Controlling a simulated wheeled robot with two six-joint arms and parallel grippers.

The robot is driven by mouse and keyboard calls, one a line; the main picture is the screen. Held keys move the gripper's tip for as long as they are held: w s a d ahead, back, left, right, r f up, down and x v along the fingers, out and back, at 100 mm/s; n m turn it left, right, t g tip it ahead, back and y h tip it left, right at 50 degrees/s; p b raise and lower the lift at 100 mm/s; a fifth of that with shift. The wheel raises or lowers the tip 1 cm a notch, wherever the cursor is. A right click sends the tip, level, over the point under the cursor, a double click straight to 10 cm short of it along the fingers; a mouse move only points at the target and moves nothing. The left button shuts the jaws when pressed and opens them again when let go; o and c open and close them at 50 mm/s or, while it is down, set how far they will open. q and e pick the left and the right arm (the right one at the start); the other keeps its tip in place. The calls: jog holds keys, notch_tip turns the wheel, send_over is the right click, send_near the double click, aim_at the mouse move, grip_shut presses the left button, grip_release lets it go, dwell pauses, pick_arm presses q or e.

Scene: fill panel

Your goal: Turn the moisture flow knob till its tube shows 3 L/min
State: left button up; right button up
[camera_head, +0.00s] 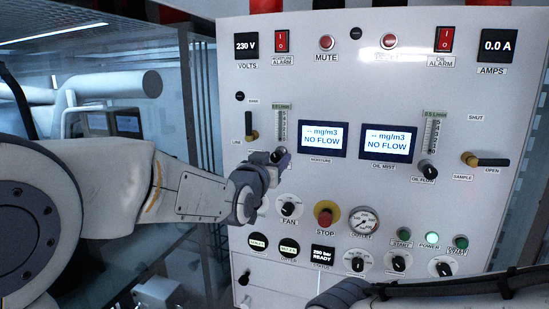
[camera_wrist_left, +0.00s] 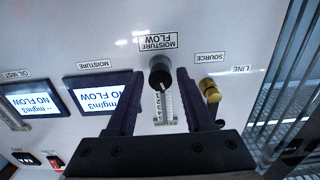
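The fingers are apart, with a gap visible on each side of the knob. In the head view my left gripper (camera_head: 277,157) is at the panel and largely covers the knob. The moisture tube (camera_head: 282,127) is a clear scaled tube above it; its float is too small to read. My right gripper's fingers are not seen.
The moisture display (camera_head: 322,139) reads NO FLOW, as does the oil mist display (camera_head: 388,142). The oil flow knob (camera_head: 428,170) and sample lever (camera_head: 485,160) are further right. A red stop button (camera_head: 325,217) is below.

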pick_arm(q)
grip_shut()
jog(key=shift+f+b, duration=0.15)
jog(key=shift+b, duration=0.4)
jog(key=n+b, duration=0.7)
jog(key=b, duration=0.3)
jog(key=shift+f+n, duration=0.1)
jog(key=shift+n, duration=0.2)
jog(key=n+b, duration=0.2)
jog(key=n, duration=0.1)
jog(key=shift+d+r, duration=0.1)
jog(key=shift+r, duration=0.1)
jog(key=shift+r+n+b, duration=0.2)
jog(key=shift+n+b, duration=0.25)
jog(key=shift+n, duration=0.95)
jog(key=shift+s+r+n, duration=0.1)
jog(key=shift+n, duration=0.2)
jog(key=shift+r, duration=0.1)
